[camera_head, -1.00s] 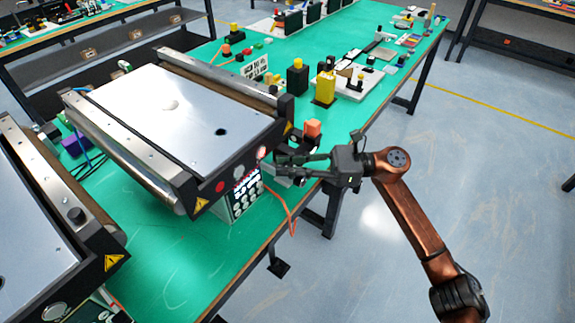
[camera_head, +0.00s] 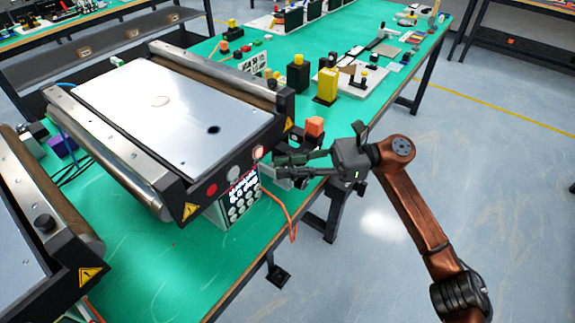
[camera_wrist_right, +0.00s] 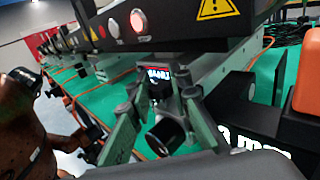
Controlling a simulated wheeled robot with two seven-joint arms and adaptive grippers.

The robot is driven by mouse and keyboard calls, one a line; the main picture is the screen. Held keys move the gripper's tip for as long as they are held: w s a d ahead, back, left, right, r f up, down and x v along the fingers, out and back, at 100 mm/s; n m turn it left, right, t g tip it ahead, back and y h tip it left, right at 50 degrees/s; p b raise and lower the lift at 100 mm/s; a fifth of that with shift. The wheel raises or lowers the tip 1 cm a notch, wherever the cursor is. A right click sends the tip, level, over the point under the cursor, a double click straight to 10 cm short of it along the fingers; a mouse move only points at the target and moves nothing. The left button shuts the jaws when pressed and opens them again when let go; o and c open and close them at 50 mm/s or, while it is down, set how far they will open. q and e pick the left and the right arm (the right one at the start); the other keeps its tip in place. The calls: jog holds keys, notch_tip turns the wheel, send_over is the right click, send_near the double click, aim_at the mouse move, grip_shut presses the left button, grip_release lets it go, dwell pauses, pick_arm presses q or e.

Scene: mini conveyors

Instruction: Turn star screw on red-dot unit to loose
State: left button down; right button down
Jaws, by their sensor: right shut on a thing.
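The conveyor unit in the middle of the head view has a white top plate (camera_head: 150,95). A red button (camera_head: 211,190) shows on its black end panel, also as a red dot in the wrist view (camera_wrist_right: 102,31). My right gripper (camera_head: 283,168) reaches in from the right at the unit's near right corner. In the wrist view, its fingers (camera_wrist_right: 160,128) are closed around a black round knob (camera_wrist_right: 168,137), which looks like the star screw. In the head view the fingers hide this knob. My left gripper is not in view.
A control box with buttons (camera_head: 240,200) sits under the panel, with an orange cable (camera_head: 293,218) hanging off the table edge. An orange block (camera_head: 314,126) stands close above the gripper. A second conveyor (camera_head: 75,255) is at the lower left. Floor on the right is free.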

jog(key=shift+w, duration=0.1)
jog(key=c, duration=1.7)
grip_release()
jog(key=shift+c, duration=0.2)
jog(key=w+d, duration=0.2)
jog(key=d, duration=1)
